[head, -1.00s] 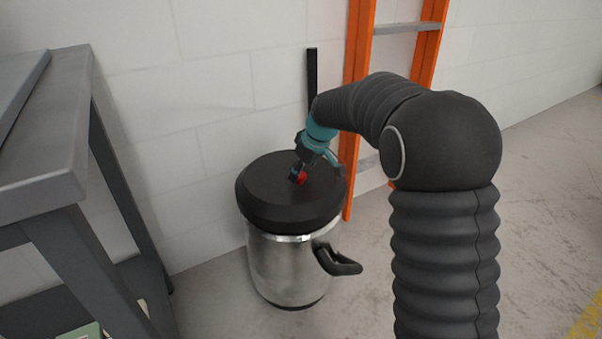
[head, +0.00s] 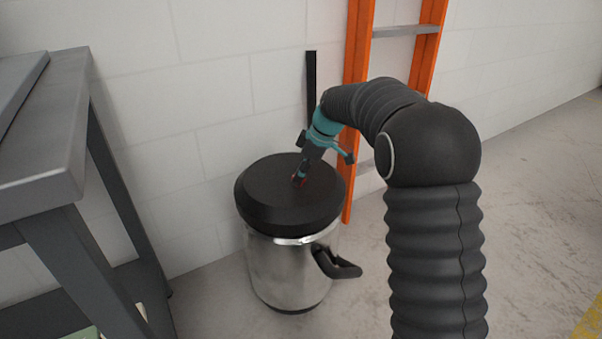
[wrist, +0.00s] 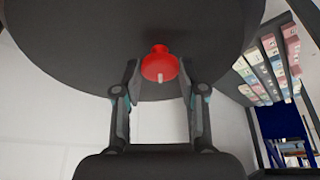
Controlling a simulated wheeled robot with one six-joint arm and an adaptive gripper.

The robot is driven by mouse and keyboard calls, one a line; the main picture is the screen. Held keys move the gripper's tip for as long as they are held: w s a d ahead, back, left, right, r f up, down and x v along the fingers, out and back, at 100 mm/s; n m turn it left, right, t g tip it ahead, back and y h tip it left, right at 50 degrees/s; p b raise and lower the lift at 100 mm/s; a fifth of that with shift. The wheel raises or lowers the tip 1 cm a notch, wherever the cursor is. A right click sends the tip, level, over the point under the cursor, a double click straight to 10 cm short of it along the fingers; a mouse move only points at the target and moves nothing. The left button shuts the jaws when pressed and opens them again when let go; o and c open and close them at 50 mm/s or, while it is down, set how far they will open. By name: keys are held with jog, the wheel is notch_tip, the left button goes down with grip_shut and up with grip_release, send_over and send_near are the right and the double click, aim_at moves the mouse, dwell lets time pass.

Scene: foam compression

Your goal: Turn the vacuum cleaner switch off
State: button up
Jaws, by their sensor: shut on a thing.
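The vacuum cleaner is a steel canister (head: 285,268) with a black lid (head: 265,195) and a black hose fitting (head: 336,264) on its front right. Its switch is a red knob with a pale mark, on top of the lid; it shows clearly in the wrist view (wrist: 160,65). My gripper (head: 299,180) reaches down to the lid from the upper right. In the wrist view my gripper (wrist: 160,72) has its two fingers on either side of the red knob, shut on it. In the head view the fingers mostly hide the knob.
A grey workbench (head: 60,180) stands at the left. An orange ladder (head: 357,100) leans on the white block wall behind, beside a black upright bar (head: 311,85). Shelves of coloured boxes (wrist: 270,68) show in the wrist view.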

jog(key=shift+w+d+f, duration=0.1)
jog(key=shift+d, duration=0.1)
jog(key=o, duration=1.1)
jog(key=shift+a, duration=0.1)
jog(key=v, duration=1.2)
jog(key=shift+a, duration=0.1)
